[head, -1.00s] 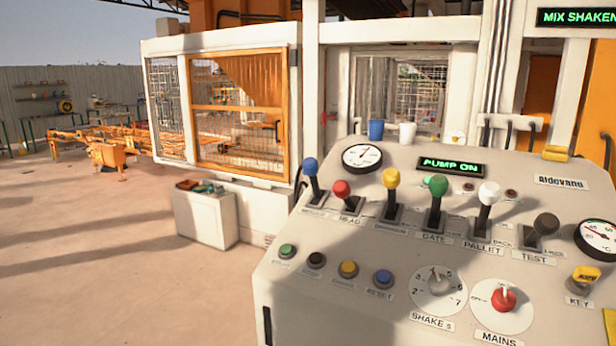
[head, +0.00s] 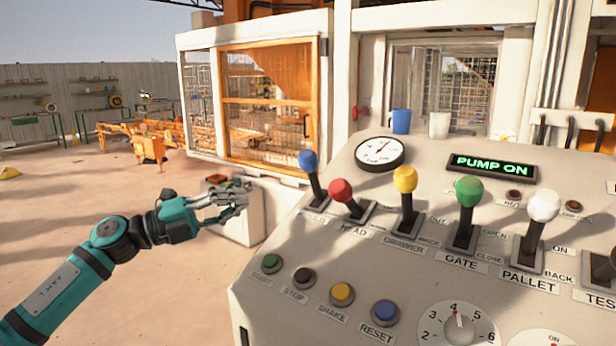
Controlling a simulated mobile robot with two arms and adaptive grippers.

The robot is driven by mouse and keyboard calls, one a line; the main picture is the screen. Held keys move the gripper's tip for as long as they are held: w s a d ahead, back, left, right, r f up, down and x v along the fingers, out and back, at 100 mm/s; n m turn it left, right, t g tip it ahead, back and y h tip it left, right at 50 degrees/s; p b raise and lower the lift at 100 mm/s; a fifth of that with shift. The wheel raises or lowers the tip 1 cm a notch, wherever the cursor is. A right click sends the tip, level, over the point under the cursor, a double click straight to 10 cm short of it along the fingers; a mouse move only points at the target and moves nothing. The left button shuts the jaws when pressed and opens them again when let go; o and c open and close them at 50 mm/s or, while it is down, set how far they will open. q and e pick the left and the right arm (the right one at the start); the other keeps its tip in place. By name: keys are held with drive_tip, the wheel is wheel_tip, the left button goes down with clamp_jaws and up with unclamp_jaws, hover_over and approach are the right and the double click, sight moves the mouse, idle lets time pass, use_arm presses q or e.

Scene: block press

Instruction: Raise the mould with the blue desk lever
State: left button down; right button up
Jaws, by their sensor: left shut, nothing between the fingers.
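The blue desk lever (head: 308,161) stands at the left end of the lever row on the sloping desk (head: 255,315). Its dark stem leans slightly left and away from me. My left gripper (head: 243,194) is shut and empty. In the picture it is left of the blue lever and apart from it, with its fingers pointing right, in front of the low white box. I cannot make out the mould; the press lies behind the mesh and frames. My right gripper is not in view.
The red lever (head: 341,191) stands close to the right of the blue one, then yellow (head: 405,180), green (head: 468,192) and white (head: 543,206) levers. A pressure gauge (head: 379,153) is behind them. The green display (head: 492,167) reads PUMP ON. Open floor lies left of the desk.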

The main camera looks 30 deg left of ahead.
sight(312, 178)
use_arm(q)
drive_tip(key=w+a+p+x, duration=0.1)
drive_tip(key=p+x, duration=0.6)
drive_tip(key=x, duration=0.5)
drive_tip(key=shift+w+r+m, duration=0.3)
drive_tip(key=shift+r, duration=0.2)
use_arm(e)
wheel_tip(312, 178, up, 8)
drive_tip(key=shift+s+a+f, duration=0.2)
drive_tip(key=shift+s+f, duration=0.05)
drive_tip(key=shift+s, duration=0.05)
use_arm(q)
drive_tip(key=shift+a, duration=0.1)
drive_tip(key=shift+r+p, duration=0.1)
drive_tip(key=shift+p, duration=0.2)
